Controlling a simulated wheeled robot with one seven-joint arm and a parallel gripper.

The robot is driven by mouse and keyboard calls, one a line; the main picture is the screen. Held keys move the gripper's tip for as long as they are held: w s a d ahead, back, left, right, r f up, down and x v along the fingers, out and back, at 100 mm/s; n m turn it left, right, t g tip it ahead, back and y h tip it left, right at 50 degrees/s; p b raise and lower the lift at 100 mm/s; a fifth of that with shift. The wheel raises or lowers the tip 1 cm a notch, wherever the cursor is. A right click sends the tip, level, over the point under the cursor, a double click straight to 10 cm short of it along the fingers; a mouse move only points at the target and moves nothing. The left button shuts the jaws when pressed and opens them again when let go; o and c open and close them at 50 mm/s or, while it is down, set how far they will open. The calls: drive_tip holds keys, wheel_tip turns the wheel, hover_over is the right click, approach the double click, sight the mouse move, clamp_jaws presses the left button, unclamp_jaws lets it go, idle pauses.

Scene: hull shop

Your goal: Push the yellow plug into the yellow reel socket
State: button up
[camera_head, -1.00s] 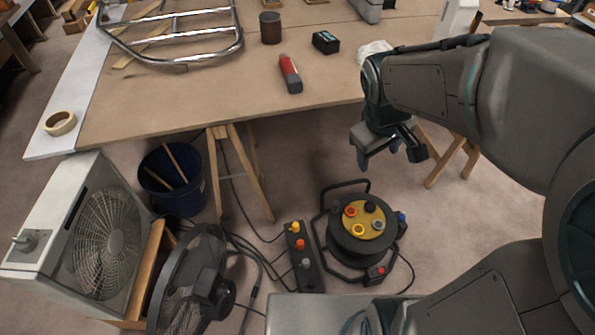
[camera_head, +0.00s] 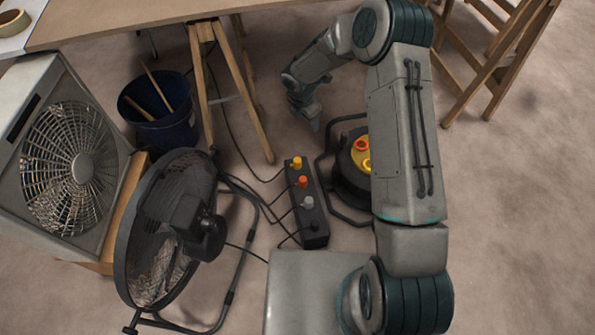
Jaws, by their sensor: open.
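The yellow plug (camera_head: 297,162) stands upright at the far end of the black power strip (camera_head: 308,205) on the floor. The cable reel (camera_head: 347,178) stands right of the strip, its yellow top partly hidden by my arm. The yellow reel socket (camera_head: 367,164) shows at the arm's edge, just nearer than the red-orange socket (camera_head: 361,144). My gripper (camera_head: 309,122) is open with nothing seen in it. It is beyond the plug in the picture and apart from it, pointing down.
An orange plug (camera_head: 302,181) and a grey plug (camera_head: 308,202) sit on the same strip. A black floor fan (camera_head: 165,225), a box fan (camera_head: 75,165) and a blue bin (camera_head: 160,115) stand left. A trestle leg (camera_head: 240,90) stands near my gripper. Cables cross the floor.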

sight(297, 160)
drive_tip(key=a+f+n+b, duration=0.3)
drive_tip(key=a+f+n, duration=0.1)
drive_tip(key=f, duration=1.1)
drive_tip(key=shift+w+y, duration=0.2)
drive_tip(key=shift+y, duration=0.2)
drive_tip(key=shift+a, duration=0.1)
drive_tip(key=f+b, duration=0.1)
drive_tip(key=f, duration=0.1)
drive_tip(key=f+b, duration=0.1)
drive_tip(key=f, duration=0.2)
drive_tip(key=w+f+b, duration=0.1)
drive_tip(key=f, duration=0.2)
drive_tip(key=shift+d+f+b, duration=0.2)
drive_tip(key=shift+d+b, duration=0.1)
drive_tip(key=shift+d, duration=0.05)
drive_tip(key=shift+f, duration=0.1)
drive_tip(key=f+b, duration=0.2)
drive_tip(key=f, duration=0.1)
drive_tip(key=f+b, duration=0.1)
drive_tip(key=f, duration=0.1)
drive_tip(key=shift+w+d, duration=0.15)
drive_tip(key=shift+w, duration=0.2)
drive_tip(key=c, duration=1)
